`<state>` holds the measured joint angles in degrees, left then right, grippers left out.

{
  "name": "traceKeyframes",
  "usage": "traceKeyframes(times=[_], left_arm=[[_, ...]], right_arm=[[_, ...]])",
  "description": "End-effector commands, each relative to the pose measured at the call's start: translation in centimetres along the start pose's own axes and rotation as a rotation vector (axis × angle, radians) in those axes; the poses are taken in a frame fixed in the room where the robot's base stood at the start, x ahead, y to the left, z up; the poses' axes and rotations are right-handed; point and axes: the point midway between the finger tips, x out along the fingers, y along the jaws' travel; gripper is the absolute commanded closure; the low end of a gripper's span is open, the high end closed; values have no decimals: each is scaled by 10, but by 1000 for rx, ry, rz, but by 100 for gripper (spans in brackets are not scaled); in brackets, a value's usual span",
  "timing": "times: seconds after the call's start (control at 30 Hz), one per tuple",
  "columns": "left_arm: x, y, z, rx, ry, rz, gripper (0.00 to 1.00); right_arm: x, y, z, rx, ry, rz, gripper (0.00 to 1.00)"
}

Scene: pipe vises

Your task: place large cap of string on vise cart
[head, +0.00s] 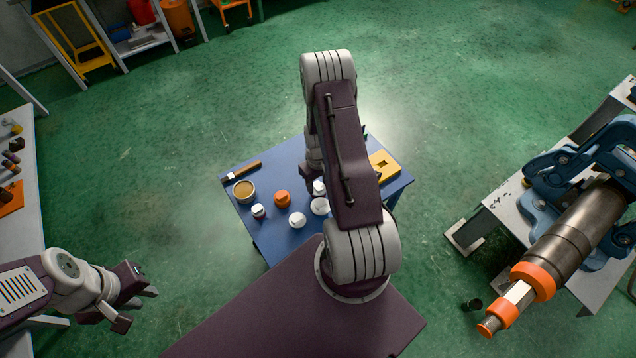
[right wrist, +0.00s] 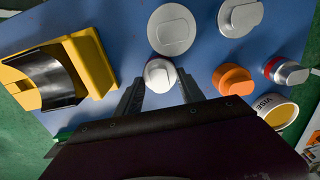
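A blue-topped cart (head: 262,232) holds an orange cap (head: 282,198) and several white caps, including a wide one (head: 319,206). In the right wrist view the wide white cap (right wrist: 172,30) lies beyond a smaller white cap with a reddish rim (right wrist: 160,75). My right gripper (right wrist: 160,90) is open, its fingers on either side of that smaller cap; contact cannot be told. The arm hides much of it in the head view. A pipe string (head: 585,225) with orange caps (head: 533,280) is in a blue vise at the right. My left gripper (head: 138,306) is open and empty at the lower left.
The cart also carries a brush (head: 243,171), a tin (head: 244,190) and a yellow block with a dark curved piece (right wrist: 52,80). A bench (head: 30,190) stands at the left. The green floor between cart and vise table (head: 510,225) is mostly clear.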

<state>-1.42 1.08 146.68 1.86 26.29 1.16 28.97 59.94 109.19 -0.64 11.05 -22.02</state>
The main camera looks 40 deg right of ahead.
Motion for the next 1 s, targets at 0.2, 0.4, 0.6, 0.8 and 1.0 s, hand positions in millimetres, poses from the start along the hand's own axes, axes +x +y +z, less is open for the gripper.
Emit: traceKeyframes(times=[0.2,0.4,0.6,0.8,1.0], left_arm=[[0,0,0,0,0,0,76],[-2,0,0,0,0,0,76],[2,0,0,0,0,0,76],[3,0,0,0,0,0,76],[3,0,0,0,0,0,76]], right_arm=[[0,0,0,0,0,0,55],[-15,1,-2,0,4,2,55],[-62,1,-2,0,7,3,55],[-105,0,-1,0,3,1,55],[-123,0,0,0,0,-1,55]])
